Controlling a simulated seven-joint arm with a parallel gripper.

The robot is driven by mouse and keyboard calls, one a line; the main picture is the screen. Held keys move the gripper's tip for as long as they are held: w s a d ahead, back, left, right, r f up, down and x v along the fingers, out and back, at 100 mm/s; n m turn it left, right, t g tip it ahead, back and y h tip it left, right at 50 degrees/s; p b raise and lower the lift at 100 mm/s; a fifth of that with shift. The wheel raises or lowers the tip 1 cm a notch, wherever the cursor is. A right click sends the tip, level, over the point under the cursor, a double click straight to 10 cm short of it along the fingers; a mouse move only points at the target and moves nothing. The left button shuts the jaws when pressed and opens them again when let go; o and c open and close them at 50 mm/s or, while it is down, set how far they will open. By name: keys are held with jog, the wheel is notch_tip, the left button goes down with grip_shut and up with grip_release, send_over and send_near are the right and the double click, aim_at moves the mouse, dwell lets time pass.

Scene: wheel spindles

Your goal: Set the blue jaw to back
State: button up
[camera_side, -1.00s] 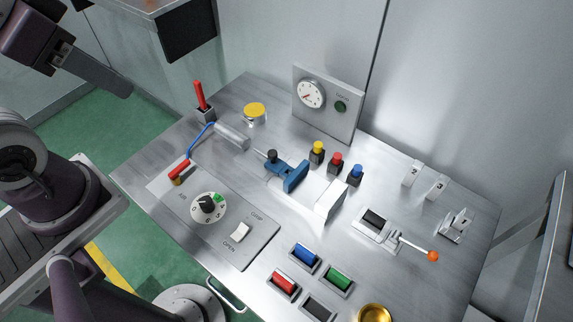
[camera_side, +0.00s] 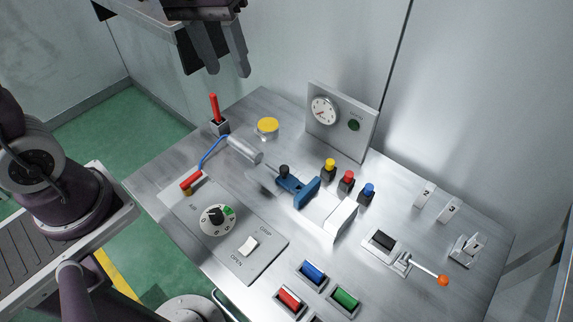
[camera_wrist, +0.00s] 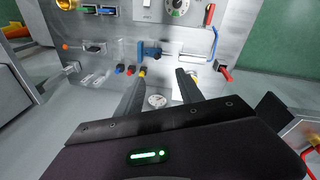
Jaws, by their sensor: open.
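The blue jaw (camera_side: 306,192) sits on a metal bed in the middle of the panel, with a black knob (camera_side: 284,171) at its upper left end. A white block (camera_side: 341,217) stands to its lower right, with a stretch of bare bed between them. In the wrist view the blue jaw (camera_wrist: 151,52) shows above the fingers, near the picture's middle. My gripper (camera_side: 228,74) is open and empty, high above the far left part of the panel and well apart from the jaw. Both fingers also show in the wrist view (camera_wrist: 161,73).
A red upright lever (camera_side: 214,108), a yellow button (camera_side: 268,126) and a grey cylinder (camera_side: 245,149) with a blue rod lie left of the jaw. Yellow, red and blue buttons (camera_side: 347,179) stand close to its right. A gauge box (camera_side: 342,121) rises behind. Air above the panel is free.

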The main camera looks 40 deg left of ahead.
jog(key=w+d+f+n+g+h, duration=0.1)
jog(key=w+f+n+g, duration=0.15)
jog(key=w+f, duration=0.7)
jog(key=n+g+h, duration=0.1)
jog(key=n+g, duration=0.1)
jog(key=n, duration=0.1)
send_near(285, 167)
jog(key=f, duration=0.2)
jog(key=x, duration=0.7)
jog(key=shift+s+d+r, duration=0.2)
jog(key=shift+s+d, duration=0.05)
jog(key=shift+s, duration=0.05)
grip_shut()
